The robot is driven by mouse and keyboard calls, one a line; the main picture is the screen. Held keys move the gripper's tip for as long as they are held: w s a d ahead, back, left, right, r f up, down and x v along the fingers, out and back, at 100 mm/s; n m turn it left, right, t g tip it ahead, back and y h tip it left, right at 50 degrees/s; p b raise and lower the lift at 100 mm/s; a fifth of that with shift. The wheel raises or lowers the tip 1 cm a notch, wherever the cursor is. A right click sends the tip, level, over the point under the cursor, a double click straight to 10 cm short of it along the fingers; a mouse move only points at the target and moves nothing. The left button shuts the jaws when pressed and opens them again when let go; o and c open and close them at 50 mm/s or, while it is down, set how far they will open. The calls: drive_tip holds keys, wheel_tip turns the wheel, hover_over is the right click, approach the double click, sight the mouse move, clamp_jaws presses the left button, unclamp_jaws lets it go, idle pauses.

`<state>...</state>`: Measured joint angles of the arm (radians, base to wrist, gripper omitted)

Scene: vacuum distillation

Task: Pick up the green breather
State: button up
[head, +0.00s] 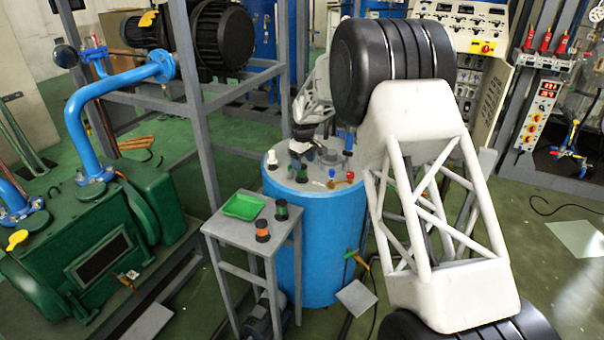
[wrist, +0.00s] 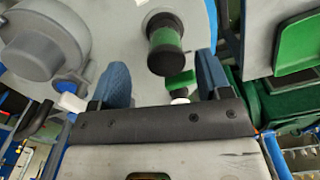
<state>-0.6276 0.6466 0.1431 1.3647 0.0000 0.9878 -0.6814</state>
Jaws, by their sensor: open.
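A green breather (wrist: 166,48) with black ends stands on the pale top of the blue tank (head: 318,240). In the wrist view it lies between and just beyond my fingertips. In the head view it shows small and dark (head: 302,173) on the tank top. My gripper (wrist: 162,72) is open and empty, its two blue finger pads on either side of the breather's line, apart from it. In the head view my gripper (head: 315,151) is low over the tank top, partly unclear. Another green-and-black breather (head: 282,209) stands on the small grey table (head: 226,227).
An orange-and-black breather (head: 262,231) and a green tray (head: 243,207) are on the table; the tray also shows in the wrist view (wrist: 298,45). Small red, blue and white fittings stand on the tank top. A grey round fitting (wrist: 42,40) is left of my fingers.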

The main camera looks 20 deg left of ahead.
sight(302, 173)
drive_tip(key=shift+f, duration=0.2)
drive_tip(key=shift+s+a+f, duration=0.15)
drive_tip(key=shift+f, duration=1.2)
drive_tip(key=shift+s+a+f, duration=0.1)
drive_tip(key=shift+f, duration=1.2)
drive_tip(key=c, duration=1)
drive_tip(key=shift+c, duration=0.2)
drive_tip(key=shift+r, duration=0.2)
